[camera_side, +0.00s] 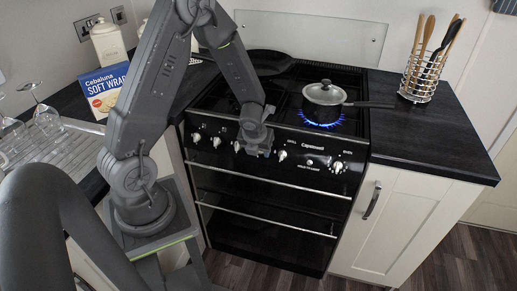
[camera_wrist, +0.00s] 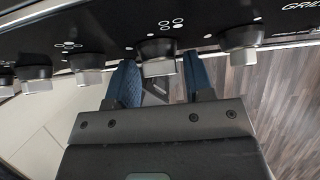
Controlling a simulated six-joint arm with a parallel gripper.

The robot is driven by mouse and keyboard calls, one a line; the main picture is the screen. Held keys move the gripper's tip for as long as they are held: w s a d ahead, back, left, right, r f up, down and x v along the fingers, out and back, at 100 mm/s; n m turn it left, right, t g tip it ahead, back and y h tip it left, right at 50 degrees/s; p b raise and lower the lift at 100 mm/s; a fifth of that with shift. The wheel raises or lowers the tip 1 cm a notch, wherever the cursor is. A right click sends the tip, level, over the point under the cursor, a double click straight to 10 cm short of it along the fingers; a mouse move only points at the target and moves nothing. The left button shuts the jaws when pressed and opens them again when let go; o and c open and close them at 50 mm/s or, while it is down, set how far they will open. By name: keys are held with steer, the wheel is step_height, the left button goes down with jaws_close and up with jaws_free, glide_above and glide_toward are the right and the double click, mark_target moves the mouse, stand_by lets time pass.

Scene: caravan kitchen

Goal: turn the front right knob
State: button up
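The black stove (camera_side: 270,190) has a row of pale-faced knobs along its front panel. In the side view my gripper (camera_side: 258,150) is at this panel, left of the knob by the grill label (camera_side: 281,155), and hides the panel behind it. In the wrist view my gripper (camera_wrist: 158,72) is open, with one blue finger on each side of a knob (camera_wrist: 158,60) under a burner symbol. Narrow gaps show beside this knob, and the fingers do not look closed on it. The symbol is too small to tell for sure which burner it marks.
Neighbouring knobs stand to the left (camera_wrist: 88,70) and right (camera_wrist: 240,40) in the wrist view. A lidded saucepan (camera_side: 323,95) stands over a lit blue flame (camera_side: 322,123) at the front right. A black frying pan (camera_side: 268,62) is at the back. An oven handle (camera_side: 270,181) runs below the knobs.

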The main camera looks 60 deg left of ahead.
steer(key=c, duration=0.7)
steer(key=shift+o, duration=0.2)
steer(key=shift+s+n, duration=0.1)
steer(key=shift+n, duration=0.2)
steer(key=shift+s+n+t+h, duration=0.1)
steer(key=shift+n+t+h, duration=0.8)
steer(key=shift+t, duration=0.1)
steer(key=shift+s+a+f+n+t+h, duration=0.1)
steer(key=shift+n+t+h, duration=0.25)
steer(key=shift+n+t, duration=0.9)
steer(key=shift+s+a+f+n+t+h, duration=0.15)
steer(key=shift+n+t+h, duration=0.15)
steer(key=shift+n+t, duration=0.95)
steer(key=shift+d+f+n+t+h, duration=0.1)
steer(key=shift+n+t+h, duration=0.25)
steer(key=shift+n+t, duration=0.85)
